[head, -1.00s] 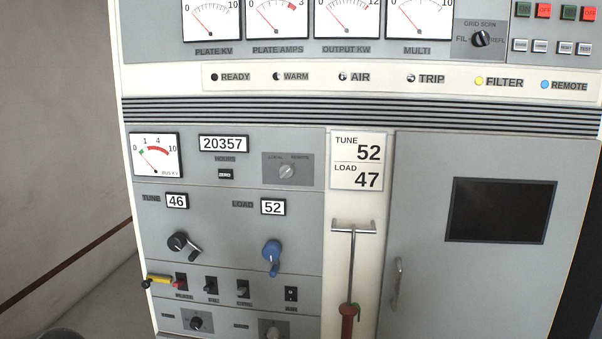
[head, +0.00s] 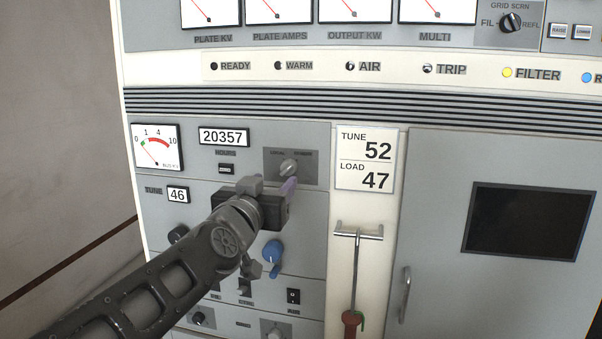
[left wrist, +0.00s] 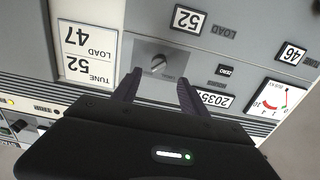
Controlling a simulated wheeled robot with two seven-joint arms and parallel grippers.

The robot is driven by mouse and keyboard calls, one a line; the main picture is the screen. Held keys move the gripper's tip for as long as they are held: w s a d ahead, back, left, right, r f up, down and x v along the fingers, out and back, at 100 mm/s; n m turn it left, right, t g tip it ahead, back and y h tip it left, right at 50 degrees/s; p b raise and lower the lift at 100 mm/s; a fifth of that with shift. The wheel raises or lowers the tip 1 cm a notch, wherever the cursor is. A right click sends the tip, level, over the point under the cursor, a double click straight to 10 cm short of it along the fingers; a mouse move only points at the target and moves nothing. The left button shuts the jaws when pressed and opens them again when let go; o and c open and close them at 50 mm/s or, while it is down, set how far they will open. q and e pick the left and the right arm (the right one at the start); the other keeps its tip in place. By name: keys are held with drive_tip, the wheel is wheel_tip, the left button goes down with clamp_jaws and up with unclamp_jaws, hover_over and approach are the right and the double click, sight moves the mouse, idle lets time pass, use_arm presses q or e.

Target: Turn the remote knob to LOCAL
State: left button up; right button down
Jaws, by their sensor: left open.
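My left gripper (head: 290,187) is in front of the panel, just below the knob in the head view. In the left wrist view the knob (left wrist: 158,64) shows beyond and between the two open fingers of my left gripper (left wrist: 158,85). The fingers look empty, and I cannot tell whether they touch the panel. My right gripper is not in view.
A blue knob (head: 272,252) sits below my left gripper, and a black crank knob (head: 178,234) is left of it. A lever with a red grip (head: 352,318) hangs to the right. The lit blue REMOTE lamp (head: 587,77) is at the upper right.

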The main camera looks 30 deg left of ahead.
sight(286, 171)
use_arm(q)
drive_tip(key=shift+p+x, duration=0.55)
drive_tip(key=shift+x, duration=3.45)
drive_tip(key=shift+d, duration=0.1)
clamp_jaws()
